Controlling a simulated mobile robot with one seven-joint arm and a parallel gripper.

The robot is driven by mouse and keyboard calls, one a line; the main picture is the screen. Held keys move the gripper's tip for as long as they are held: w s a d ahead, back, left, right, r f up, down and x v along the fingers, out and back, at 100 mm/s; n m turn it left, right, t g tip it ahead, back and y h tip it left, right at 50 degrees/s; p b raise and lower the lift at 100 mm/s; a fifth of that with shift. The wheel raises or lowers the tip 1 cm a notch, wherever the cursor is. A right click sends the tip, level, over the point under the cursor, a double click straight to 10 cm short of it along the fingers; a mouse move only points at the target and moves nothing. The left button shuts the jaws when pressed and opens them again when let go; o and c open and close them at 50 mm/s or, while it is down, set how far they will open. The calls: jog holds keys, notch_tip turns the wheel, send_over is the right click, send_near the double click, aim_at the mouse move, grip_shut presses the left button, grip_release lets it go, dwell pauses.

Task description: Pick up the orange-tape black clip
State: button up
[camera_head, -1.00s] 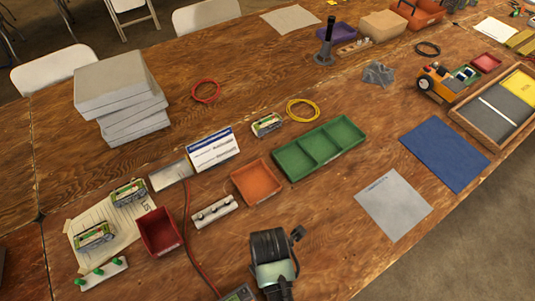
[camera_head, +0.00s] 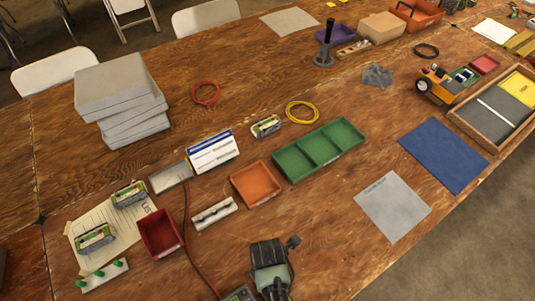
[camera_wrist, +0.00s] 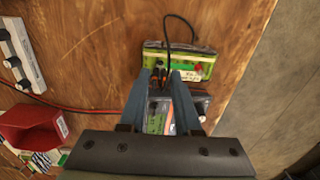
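In the wrist view, a small black clip with orange tape (camera_wrist: 158,72) sits by the near-left edge of a green-and-white battery pack (camera_wrist: 192,63). A black lead curves above it. My gripper (camera_wrist: 160,74) has its two blue-grey fingers apart, with the clip showing at the gap between their tips. I cannot tell whether the fingers touch it. In the head view my gripper (camera_head: 275,288) is at the bottom edge, pointing down over the table. Its fingertips are largely hidden there, and the clip cannot be made out.
A meter (camera_head: 240,293) with a red lead lies left of my gripper. A dark red bin (camera_head: 161,233), a white strip with knobs (camera_head: 214,213) and an orange tray (camera_head: 256,183) lie farther left and behind. Bare wood lies to the right, before a grey sheet (camera_head: 393,206).

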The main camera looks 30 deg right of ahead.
grip_shut()
jog(key=shift+r, duration=0.1)
notch_tip(320, 180, up, 10)
jog(key=shift+f, duration=0.1)
dwell(0.4)
